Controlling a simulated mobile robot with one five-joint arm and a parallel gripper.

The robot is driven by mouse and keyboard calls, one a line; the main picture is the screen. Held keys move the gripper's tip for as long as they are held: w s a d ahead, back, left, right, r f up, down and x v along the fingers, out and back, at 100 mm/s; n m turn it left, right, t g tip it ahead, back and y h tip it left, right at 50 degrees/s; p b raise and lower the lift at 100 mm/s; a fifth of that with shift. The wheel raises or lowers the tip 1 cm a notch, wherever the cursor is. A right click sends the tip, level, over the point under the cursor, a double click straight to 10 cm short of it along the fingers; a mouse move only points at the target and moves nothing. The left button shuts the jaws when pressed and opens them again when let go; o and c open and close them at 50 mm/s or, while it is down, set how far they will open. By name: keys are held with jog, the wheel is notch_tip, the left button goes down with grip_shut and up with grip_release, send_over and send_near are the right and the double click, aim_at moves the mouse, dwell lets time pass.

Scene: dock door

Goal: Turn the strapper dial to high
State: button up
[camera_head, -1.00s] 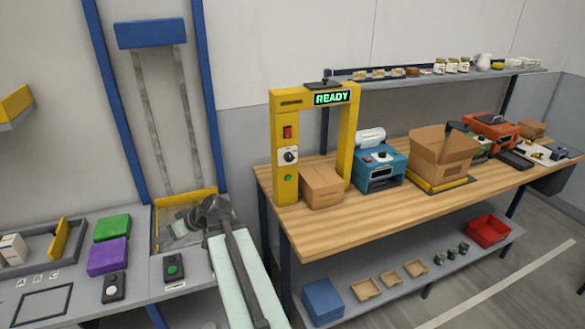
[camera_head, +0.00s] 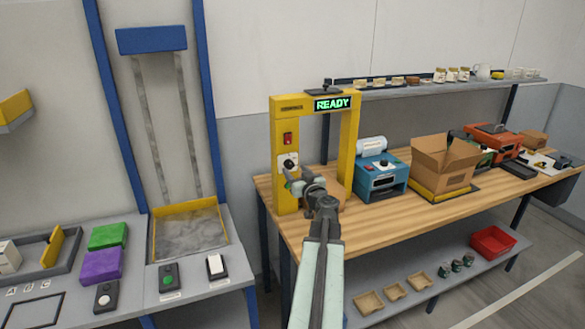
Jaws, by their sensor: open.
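The yellow strapper frame (camera_head: 351,140) stands on the wooden bench with a lit READY display (camera_head: 332,104). Its dial (camera_head: 289,161) is a dark knob on a white plate on the left post, below a red switch (camera_head: 288,139). My gripper (camera_head: 290,180) is open and empty, just below the dial in the picture, in front of the left post. I cannot tell whether its fingers touch the post. The dial's setting is too small to read. My gripper and arm hide the green button and most of the cardboard box under the frame.
A blue machine (camera_head: 381,174) and an open cardboard box (camera_head: 443,166) stand to the right on the bench (camera_head: 400,210). A grey console (camera_head: 185,275) with buttons is at the left. A shelf (camera_head: 420,89) with small items runs behind.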

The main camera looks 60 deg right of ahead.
aim_at(291, 166)
jog(key=x, duration=0.4)
grip_shut()
jog(key=shift+m, duration=0.5)
jog(key=m, duration=0.4)
jog(key=shift+d+m, duration=0.1)
jog(key=shift+m, duration=0.3)
jog(key=m, duration=0.6)
jog(key=shift+s+f, duration=0.1)
jog(key=shift+f, duration=0.05)
jog(key=m, duration=0.6)
jog(key=shift+f+m, duration=0.1)
jog(key=shift+m, duration=0.3)
jog(key=m, duration=0.5)
jog(key=shift+b, duration=0.3)
jog(key=shift+m, duration=0.3)
